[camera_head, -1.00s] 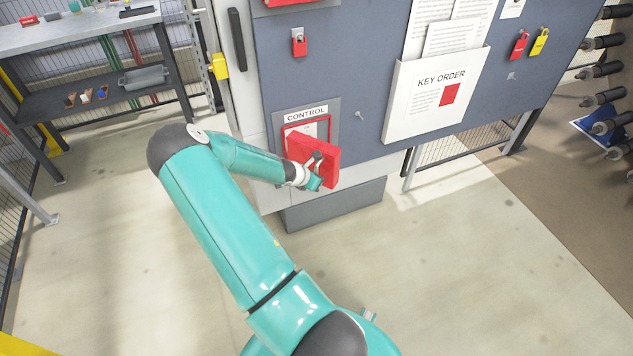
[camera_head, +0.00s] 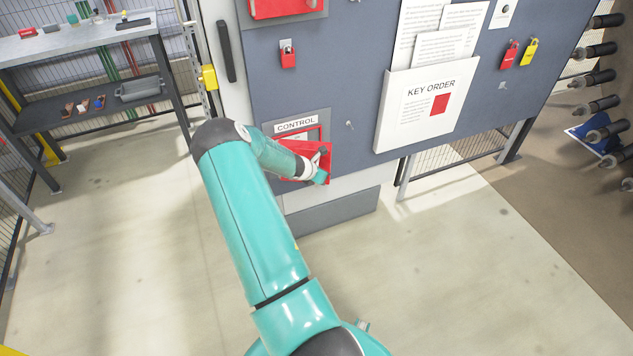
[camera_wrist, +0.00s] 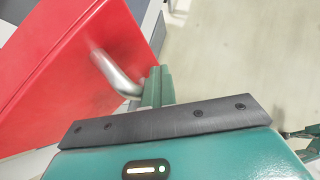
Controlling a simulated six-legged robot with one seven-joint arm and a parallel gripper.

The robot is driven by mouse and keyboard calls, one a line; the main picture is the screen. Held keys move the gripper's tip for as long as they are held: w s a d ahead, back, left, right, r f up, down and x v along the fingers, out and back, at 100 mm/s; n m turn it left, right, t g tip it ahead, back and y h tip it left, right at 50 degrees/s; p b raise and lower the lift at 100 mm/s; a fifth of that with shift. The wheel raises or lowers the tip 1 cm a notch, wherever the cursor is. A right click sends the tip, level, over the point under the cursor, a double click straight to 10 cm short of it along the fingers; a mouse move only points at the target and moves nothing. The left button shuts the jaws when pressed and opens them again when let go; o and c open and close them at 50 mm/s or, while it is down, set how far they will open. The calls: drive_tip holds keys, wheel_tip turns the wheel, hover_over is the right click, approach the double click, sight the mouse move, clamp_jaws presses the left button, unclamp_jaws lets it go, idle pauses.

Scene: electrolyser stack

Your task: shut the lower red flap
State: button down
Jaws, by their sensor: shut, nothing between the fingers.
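The lower red flap (camera_head: 313,149) is in the CONTROL frame (camera_head: 297,125) low on the grey-blue cabinet. It stands slightly ajar, with a narrow opening showing at its top. In the wrist view the flap (camera_wrist: 60,75) fills the left side, and its bent metal handle (camera_wrist: 115,75) reaches toward my fingers. My gripper (camera_head: 321,177) is at the flap's lower right front. The wrist view shows my gripper (camera_wrist: 159,78) shut, its fingertips beside the handle's end. I cannot tell whether they touch it. My forearm hides the flap's left part.
Another red flap (camera_head: 285,8) is higher on the cabinet. A red padlock (camera_head: 288,58) hangs between them. A white KEY ORDER pocket (camera_head: 428,110) is to the right. A workbench (camera_head: 75,38) stands at the left. The floor before the cabinet is clear.

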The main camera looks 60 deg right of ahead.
sight(326, 166)
drive_tip(key=d, duration=0.2)
drive_tip(key=w+d, duration=0.1)
drive_tip(key=d, duration=0.1)
drive_tip(key=shift+d, duration=0.15)
drive_tip(key=shift+w+d+n+t, duration=0.3)
drive_tip(key=shift+d+n, duration=0.05)
drive_tip(key=shift+d, duration=0.15)
drive_tip(key=shift+w+d+n+t, duration=0.25)
drive_tip(key=shift+d+n+t, duration=0.1)
drive_tip(key=shift+d, duration=0.1)
drive_tip(key=shift+a, duration=0.15)
